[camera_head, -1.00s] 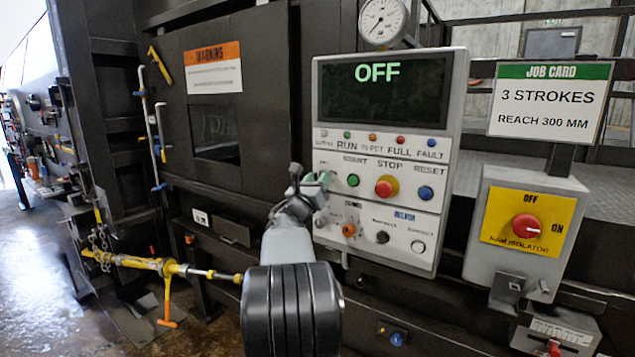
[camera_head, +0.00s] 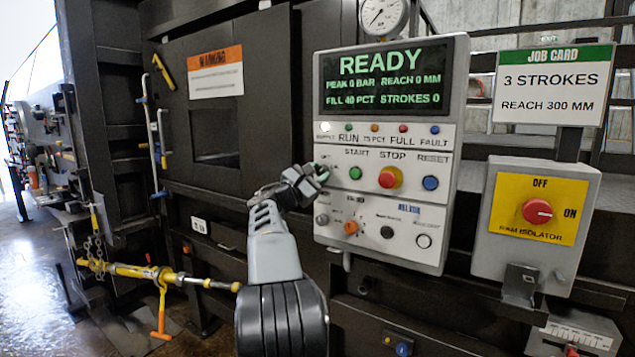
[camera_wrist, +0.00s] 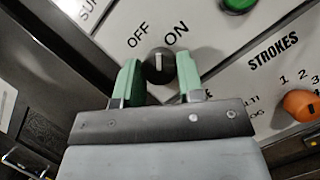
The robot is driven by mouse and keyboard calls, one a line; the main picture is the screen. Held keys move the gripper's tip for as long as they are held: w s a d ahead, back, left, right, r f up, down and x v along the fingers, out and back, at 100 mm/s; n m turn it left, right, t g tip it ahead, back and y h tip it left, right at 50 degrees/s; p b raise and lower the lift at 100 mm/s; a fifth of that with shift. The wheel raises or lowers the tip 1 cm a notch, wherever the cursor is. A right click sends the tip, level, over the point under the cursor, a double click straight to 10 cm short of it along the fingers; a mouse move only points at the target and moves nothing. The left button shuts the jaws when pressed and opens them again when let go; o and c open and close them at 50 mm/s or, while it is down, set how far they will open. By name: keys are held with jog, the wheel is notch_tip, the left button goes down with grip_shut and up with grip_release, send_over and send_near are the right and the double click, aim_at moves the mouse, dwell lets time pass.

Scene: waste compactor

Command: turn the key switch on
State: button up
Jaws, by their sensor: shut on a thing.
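The key switch (camera_wrist: 159,67) is a round black knob with a white mark, on the pale control panel (camera_head: 332,240). In the wrist view its mark points straight up the picture, between the printed OFF and ON. My gripper (camera_wrist: 160,60) is shut on the knob, one green finger on each side. In the head view my gripper (camera_head: 319,174) is at the panel's left edge, left of the green START button (camera_head: 355,173), and hides the switch. The panel's screen (camera_head: 384,80) reads READY, with peak 0 bar, reach 0 mm, fill 40 pct, strokes 0.
An orange strokes knob (camera_wrist: 301,104) sits close to the gripper's right. The red STOP button (camera_head: 389,178) and blue RESET button (camera_head: 430,183) are further right. A red isolator knob (camera_head: 537,211) on a yellow plate and a job card (camera_head: 553,85) stand at the right.

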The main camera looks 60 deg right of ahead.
jog(key=shift+m+g+y, duration=0.7)
jog(key=shift+m+g, duration=0.1)
jog(key=shift+m, duration=1.3)
jog(key=shift+r, duration=0.1)
jog(key=o, duration=0.9)
jog(key=b+v, duration=0.3)
jog(key=v, duration=1)
jog(key=shift+w+a+b, duration=0.25)
jog(key=shift+a+b, duration=0.05)
jog(key=shift+a, duration=0.05)
jog(key=shift+m, duration=0.3)
